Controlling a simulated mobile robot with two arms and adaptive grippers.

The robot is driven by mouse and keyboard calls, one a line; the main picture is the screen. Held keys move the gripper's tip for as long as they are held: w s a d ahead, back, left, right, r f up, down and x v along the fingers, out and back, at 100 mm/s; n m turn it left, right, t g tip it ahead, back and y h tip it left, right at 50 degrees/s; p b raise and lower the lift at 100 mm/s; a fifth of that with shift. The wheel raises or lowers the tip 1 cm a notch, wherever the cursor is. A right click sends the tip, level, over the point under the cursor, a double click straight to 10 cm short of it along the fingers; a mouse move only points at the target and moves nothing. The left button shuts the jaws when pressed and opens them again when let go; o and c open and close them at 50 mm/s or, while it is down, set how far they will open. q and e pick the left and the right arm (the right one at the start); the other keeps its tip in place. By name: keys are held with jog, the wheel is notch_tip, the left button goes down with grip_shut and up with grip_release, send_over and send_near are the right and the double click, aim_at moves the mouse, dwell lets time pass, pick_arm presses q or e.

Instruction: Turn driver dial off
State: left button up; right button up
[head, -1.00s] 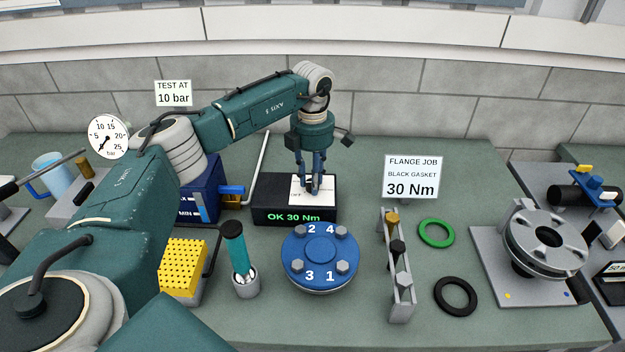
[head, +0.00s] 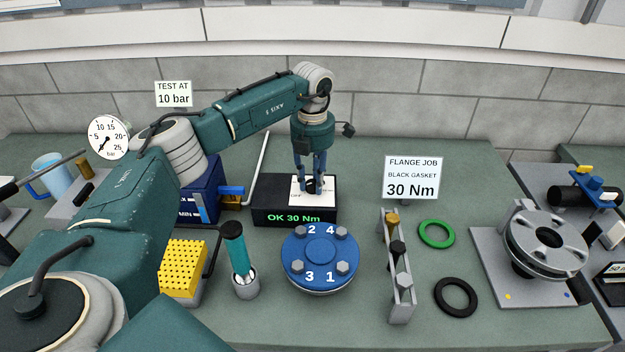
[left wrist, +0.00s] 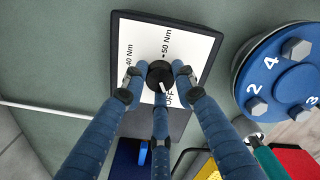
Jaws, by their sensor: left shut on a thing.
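The driver box (head: 268,210) is black, with a white dial face (left wrist: 200,42) on top and a green "OK 30 Nm" readout on its front. In the left wrist view the black round dial knob (left wrist: 158,72) sits among my fingers. Its white pointer mark points down toward the partly hidden "OFF" label; "50 Nm" is above it and "40 Nm" to the left. My left gripper (head: 311,188) points down over the box and is shut on the knob (left wrist: 159,80). The fingers hide much of the dial in the head view. My right gripper is not in view.
A blue numbered flange (head: 320,257) stands just in front of the box. The teal-handled driver (head: 238,258) stands in a holder at front left, beside a yellow perforated block (head: 181,266). A bolt rack (head: 399,272) and green (head: 437,233) and black (head: 455,297) rings lie right.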

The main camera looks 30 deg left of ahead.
aim_at(312, 182)
pick_arm(q)
jog(key=shift+r, duration=0.1)
jog(key=o, duration=1.2)
jog(key=shift+c, duration=0.2)
jog(key=shift+r, duration=0.3)
notch_tip(312, 182, up, 11)
jog(key=shift+r, duration=0.15)
